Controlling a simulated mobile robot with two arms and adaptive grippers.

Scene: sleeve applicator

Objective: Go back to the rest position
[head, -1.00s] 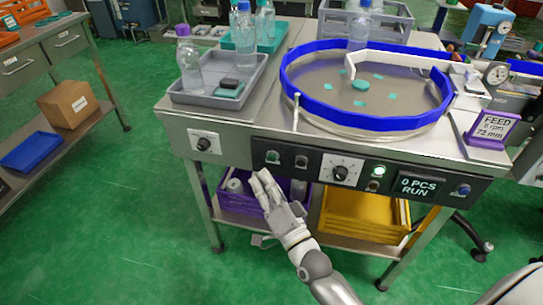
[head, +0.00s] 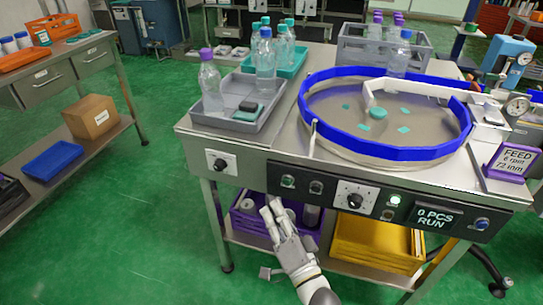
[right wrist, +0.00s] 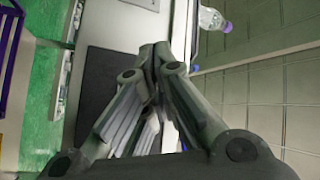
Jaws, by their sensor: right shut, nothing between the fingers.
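My right gripper (head: 272,203) is shut and empty. In the head view it hangs in front of the machine table, just below the control panel (head: 330,192), before the purple crate (head: 243,222) on the lower shelf. I cannot tell how far it is from the panel. In the right wrist view its fingertips (right wrist: 152,55) are together with nothing between them. My left gripper is not in view.
The table carries a blue-rimmed round feeder (head: 385,153), a grey tray (head: 215,121) with bottles, and a purple sign (head: 510,160). A yellow crate (head: 375,243) stands on the lower shelf. Green floor (head: 130,230) is clear to the left.

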